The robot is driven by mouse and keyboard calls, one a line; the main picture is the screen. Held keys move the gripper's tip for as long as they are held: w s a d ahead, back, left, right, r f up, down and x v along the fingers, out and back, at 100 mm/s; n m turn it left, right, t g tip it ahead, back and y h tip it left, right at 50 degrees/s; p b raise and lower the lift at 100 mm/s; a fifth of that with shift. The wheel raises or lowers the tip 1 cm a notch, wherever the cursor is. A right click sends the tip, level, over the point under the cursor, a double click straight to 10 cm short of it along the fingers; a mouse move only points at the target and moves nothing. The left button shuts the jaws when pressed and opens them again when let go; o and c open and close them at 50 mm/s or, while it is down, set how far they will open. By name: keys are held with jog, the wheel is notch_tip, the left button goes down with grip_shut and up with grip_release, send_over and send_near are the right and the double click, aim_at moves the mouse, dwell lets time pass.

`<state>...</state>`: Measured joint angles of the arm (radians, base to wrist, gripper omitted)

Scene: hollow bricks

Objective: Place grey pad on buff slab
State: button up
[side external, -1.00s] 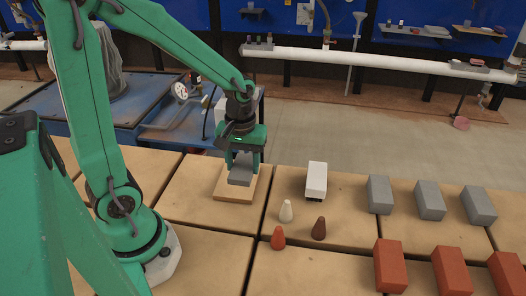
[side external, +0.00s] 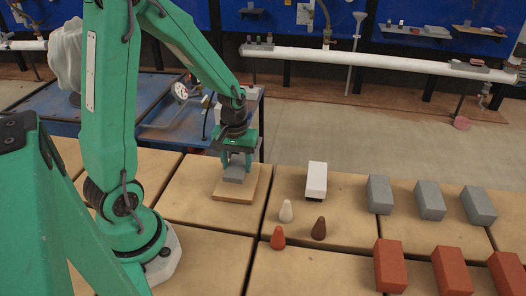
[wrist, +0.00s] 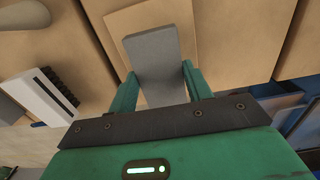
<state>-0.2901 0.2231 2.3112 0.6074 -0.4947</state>
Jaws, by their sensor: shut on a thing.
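My gripper (side external: 237,163) is shut on the grey pad (side external: 234,174), a flat grey block. I hold it over the buff slab (side external: 238,194), a thin, light tan square on the tan work surface. In the wrist view, the pad (wrist: 154,50) sits between the two green fingers (wrist: 160,78) and sticks out beyond them. The slab (wrist: 120,25) shows around the pad there. The fingers and pad hide part of the slab. I cannot tell whether the pad touches the slab.
A white block with a dark end (side external: 316,178) stands right of the slab; small cones, one cream (side external: 286,211), one orange (side external: 278,237) and one brown (side external: 319,228), stand nearer the camera. Grey bricks (side external: 430,200) and red bricks (side external: 452,270) stand farther right. Seams divide the surface.

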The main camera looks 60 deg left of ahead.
aim_at(237, 166)
jog(key=shift+f, duration=1.3)
jog(key=shift+f, duration=0.15)
jog(key=o, duration=1.1)
jog(key=shift+r, duration=0.2)
notch_tip(237, 166, up, 12)
jog(key=shift+d, duration=0.1)
